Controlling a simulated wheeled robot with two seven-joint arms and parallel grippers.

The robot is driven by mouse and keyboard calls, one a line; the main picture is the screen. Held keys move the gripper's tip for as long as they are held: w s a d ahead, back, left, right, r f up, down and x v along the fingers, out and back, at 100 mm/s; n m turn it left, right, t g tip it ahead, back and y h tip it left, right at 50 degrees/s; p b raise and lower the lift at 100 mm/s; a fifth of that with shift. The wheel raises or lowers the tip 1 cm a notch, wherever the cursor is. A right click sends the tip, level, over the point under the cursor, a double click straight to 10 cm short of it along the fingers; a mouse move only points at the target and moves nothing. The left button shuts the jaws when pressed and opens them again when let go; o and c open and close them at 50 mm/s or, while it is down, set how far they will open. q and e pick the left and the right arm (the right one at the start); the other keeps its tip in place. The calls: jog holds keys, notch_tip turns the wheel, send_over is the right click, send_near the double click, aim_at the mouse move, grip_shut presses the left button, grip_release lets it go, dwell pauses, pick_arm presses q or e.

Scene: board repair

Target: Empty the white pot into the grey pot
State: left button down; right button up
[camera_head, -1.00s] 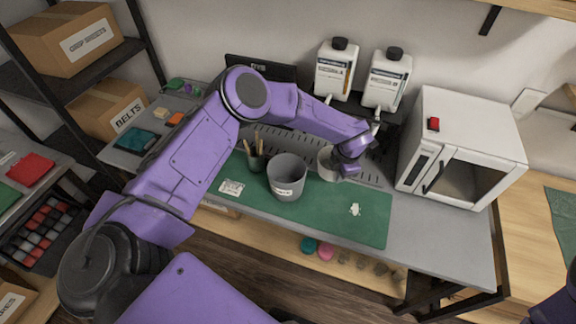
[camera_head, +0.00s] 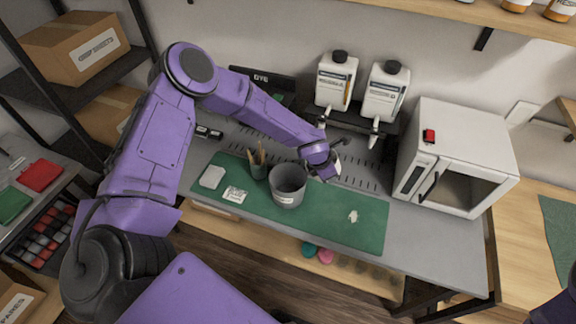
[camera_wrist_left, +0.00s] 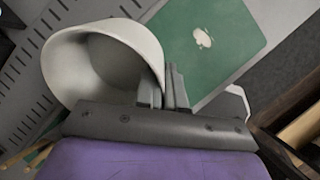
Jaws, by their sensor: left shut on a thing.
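The grey pot (camera_head: 287,186) stands upright on the green mat (camera_head: 325,222) and has a pale label on its front. My left gripper (camera_head: 325,170) is just behind and to the right of the grey pot's rim. It is shut on the wall of the white pot (camera_wrist_left: 118,32), which fills the left of the left wrist view. The white pot's wide mouth and part of its inside show there; I cannot make out any contents. In the head view the white pot is mostly hidden behind my gripper. My right gripper is out of view.
A pencil cup (camera_head: 258,166) stands close left of the grey pot. A white card (camera_head: 234,195) and a white patch (camera_head: 352,216) are on the mat. Two white bottles (camera_head: 335,82) (camera_head: 386,92) stand behind, and a white oven (camera_head: 459,155) to the right.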

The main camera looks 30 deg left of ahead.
pick_arm(q)
jog(key=shift+s+a+r+t+h, duration=0.2)
jog(key=shift+a+r+t+h, duration=0.1)
jog(key=shift+r, duration=0.3)
jog(key=shift+s+a, duration=0.2)
jog(key=shift+s+a+r+t+h+b, duration=0.1)
jog(key=shift+s+a+t+h+b, duration=0.35)
jog(key=shift+b, duration=0.45)
jog(key=shift+s+a+r+t+h+b, duration=0.15)
jog(key=shift+r+t+h+b, duration=0.45)
jog(key=shift+b, duration=0.8)
jog(key=t+h+b, duration=0.1)
jog(key=b, duration=0.3)
jog(key=shift+s+a+f, duration=0.15)
jog(key=shift+s+a, duration=0.15)
jog(key=shift+s, duration=0.1)
jog(key=shift+s+t+h+b, duration=0.1)
jog(key=shift+t+h+b, duration=0.15)
jog(key=shift+b, duration=0.1)
jog(key=shift+s+a+r+t+h+b, duration=0.2)
jog(key=shift+s+a+t+h+b, duration=0.1)
jog(key=shift+b, duration=0.45)
jog(key=shift+s+a+r+n+t+h+b, duration=0.15)
jog(key=shift+r+t+h+b, duration=0.2)
jog(key=shift+b, duration=0.25)
jog(key=shift+s+a+r+n+t+h+b, duration=0.1)
jog(key=shift+a+r+n+t+h+b, duration=0.1)
jog(key=shift+t+h+b, duration=0.35)
